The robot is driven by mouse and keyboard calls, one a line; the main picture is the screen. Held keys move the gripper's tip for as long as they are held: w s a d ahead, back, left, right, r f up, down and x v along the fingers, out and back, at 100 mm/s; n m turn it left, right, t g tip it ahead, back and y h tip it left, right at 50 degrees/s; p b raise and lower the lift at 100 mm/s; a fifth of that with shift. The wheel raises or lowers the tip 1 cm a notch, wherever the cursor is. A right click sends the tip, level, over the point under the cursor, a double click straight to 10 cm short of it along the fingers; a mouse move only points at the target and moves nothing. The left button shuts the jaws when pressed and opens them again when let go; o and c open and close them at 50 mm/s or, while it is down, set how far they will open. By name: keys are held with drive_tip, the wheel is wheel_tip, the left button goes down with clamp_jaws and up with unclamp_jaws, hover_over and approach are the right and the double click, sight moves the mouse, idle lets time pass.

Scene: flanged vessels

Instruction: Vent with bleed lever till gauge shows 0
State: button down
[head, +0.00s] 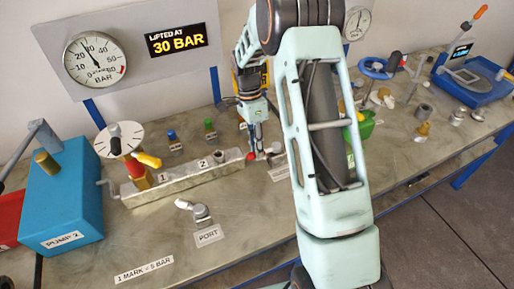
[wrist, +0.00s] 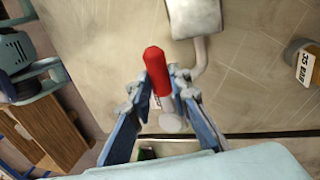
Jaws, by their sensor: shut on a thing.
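My gripper (head: 257,140) is at the right end of the grey valve block (head: 190,178). In the wrist view my gripper (wrist: 163,84) is closed around a red-handled lever (wrist: 157,66), whose rounded tip sticks out past the fingers. Its pale round hub lies just below, partly hidden by the fingers. In the head view the arm and fingers hide most of the lever. The round gauge (head: 94,60) on the back panel has its needle up and slightly left, roughly near the 20 mark, clear of 0. A display (head: 177,40) reads LIFTED AT 30 BAR.
A blue pump box (head: 62,195) stands at left. A white dial with a yellow-handled valve (head: 147,160) sits on the block's left end. A port fitting (head: 202,215) is in front of it. A blue handwheel (head: 376,68) and other fittings stand at right. The front left bench is mostly clear.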

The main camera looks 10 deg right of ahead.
drive_tip(key=shift+s, duration=0.1)
drive_tip(key=n, duration=0.1)
drive_tip(key=s+n+b, duration=0.1)
drive_tip(key=shift+s+d+n+h+b, duration=0.15)
drive_tip(key=shift+n+h+b, duration=0.15)
drive_tip(key=s+d+n+t+h+b, duration=0.1)
drive_tip(key=s+d+n+t+b, duration=0.2)
drive_tip(key=d+n, duration=0.4)
drive_tip(key=shift+s+n+t+h+b, duration=0.35)
drive_tip(key=shift+s+n+b, duration=0.65)
drive_tip(key=shift+n, duration=3.3)
drive_tip(key=shift+w+d+b, duration=0.1)
drive_tip(key=shift+w+b, duration=0.2)
drive_tip(key=c, duration=1.8)
unclamp_jaws()
drive_tip(key=shift+o, duration=0.2)
